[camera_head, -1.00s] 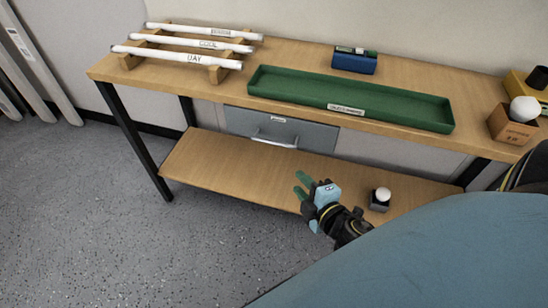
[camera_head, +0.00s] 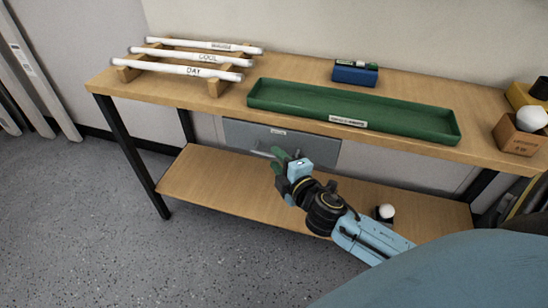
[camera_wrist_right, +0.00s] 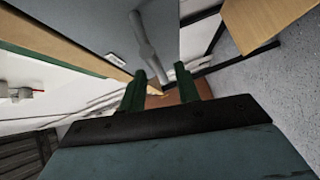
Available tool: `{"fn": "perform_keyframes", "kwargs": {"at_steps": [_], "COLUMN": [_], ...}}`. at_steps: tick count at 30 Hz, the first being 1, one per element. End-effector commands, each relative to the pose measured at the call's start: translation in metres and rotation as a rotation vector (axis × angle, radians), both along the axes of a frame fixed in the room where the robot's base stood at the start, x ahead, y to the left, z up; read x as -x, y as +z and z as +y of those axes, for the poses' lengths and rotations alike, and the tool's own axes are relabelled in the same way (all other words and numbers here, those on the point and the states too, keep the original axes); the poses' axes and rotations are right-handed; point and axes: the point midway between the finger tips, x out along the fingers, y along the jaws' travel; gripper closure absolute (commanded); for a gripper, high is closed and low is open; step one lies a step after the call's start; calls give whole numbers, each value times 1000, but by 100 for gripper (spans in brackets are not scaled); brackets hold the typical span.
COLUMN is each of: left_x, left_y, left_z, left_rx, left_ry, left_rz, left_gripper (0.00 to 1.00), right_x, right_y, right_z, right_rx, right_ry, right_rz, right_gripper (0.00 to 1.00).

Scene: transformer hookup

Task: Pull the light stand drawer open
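The grey light stand drawer (camera_head: 240,133) hangs under the wooden table top and looks shut. Its bar handle (camera_head: 261,153) is partly hidden by my right gripper (camera_head: 278,160), which is at the drawer front. In the right wrist view the drawer front (camera_wrist_right: 85,25) fills the upper left. My left gripper is not in view.
The table top holds a rack of white tubes (camera_head: 190,68), a long green tray (camera_head: 390,123), a blue box (camera_head: 354,75) and a cardboard box (camera_head: 515,138). The lower shelf (camera_head: 215,180) is mostly clear, with a small box and white bulb (camera_head: 385,212) on it.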

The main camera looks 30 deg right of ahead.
Motion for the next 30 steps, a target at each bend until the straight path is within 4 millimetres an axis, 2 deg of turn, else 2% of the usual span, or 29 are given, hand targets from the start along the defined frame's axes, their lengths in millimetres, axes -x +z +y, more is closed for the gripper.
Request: {"fn": "perform_keyframes", "kwargs": {"at_steps": [6,17,24,30], "left_x": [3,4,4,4], "left_y": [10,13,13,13], "left_z": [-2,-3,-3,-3], "left_rx": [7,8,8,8], "left_ry": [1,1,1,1], "left_rz": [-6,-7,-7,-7], "left_gripper": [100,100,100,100], "right_x": [-20,-24,-24,-24], "right_y": [-3,-4,-4,-4], "right_z": [-1,-2,-2,-1], "right_rx": [0,-1,-1,-1], "right_ry": [1,0,0,0], "right_rz": [0,1,1,1], "right_gripper": [68,68,98,100]}}
